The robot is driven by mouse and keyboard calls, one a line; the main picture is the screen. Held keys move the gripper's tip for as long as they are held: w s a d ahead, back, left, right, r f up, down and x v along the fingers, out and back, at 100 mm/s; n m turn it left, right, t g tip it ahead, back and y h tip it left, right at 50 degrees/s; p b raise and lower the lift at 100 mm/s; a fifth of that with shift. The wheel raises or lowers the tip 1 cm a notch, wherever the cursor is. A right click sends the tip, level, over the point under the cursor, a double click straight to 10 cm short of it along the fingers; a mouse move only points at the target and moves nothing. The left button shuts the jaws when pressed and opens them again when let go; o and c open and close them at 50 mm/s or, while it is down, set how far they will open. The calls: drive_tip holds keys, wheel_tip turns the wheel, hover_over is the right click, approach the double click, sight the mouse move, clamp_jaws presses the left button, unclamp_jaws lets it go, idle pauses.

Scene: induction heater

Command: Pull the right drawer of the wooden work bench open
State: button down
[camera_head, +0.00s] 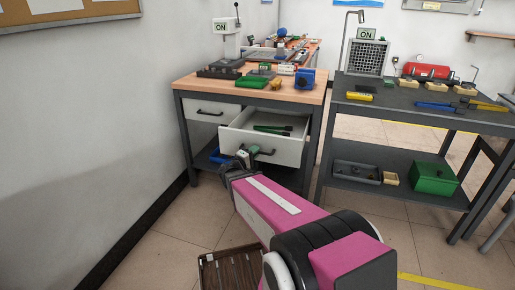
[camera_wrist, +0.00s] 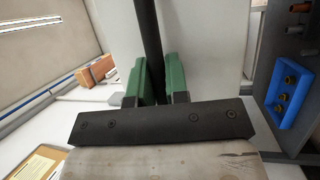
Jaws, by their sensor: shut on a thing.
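The wooden work bench (camera_head: 215,83) has a light wood top and two drawers under it. Its right drawer (camera_head: 275,149) is pulled out, with its inside showing and green-handled items lying in it. The left drawer (camera_head: 205,113) is closed. My gripper (camera_head: 250,151) is at the front of the right drawer, shut on its dark handle (camera_head: 263,153). In the wrist view the green finger pads of my gripper (camera_wrist: 155,82) lie on both sides of the black handle bar (camera_wrist: 150,40), in front of the pale drawer front (camera_wrist: 205,45).
A dark metal table (camera_head: 400,98) with a lower shelf stands close on the right. A blue bin (camera_head: 221,156) is on the bench's lower shelf. A wall is on the left. The tiled floor in front of the bench is open.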

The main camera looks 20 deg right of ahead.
drive_tip(key=shift+s+a, duration=0.6)
drive_tip(key=shift+s, duration=0.3)
drive_tip(key=c, duration=1.1)
unclamp_jaws()
drive_tip(key=shift+c, duration=0.2)
drive_tip(key=v, duration=1)
drive_tip(key=shift+s+a, duration=0.2)
drive_tip(key=shift+a, duration=0.1)
drive_tip(key=shift+f, duration=0.15)
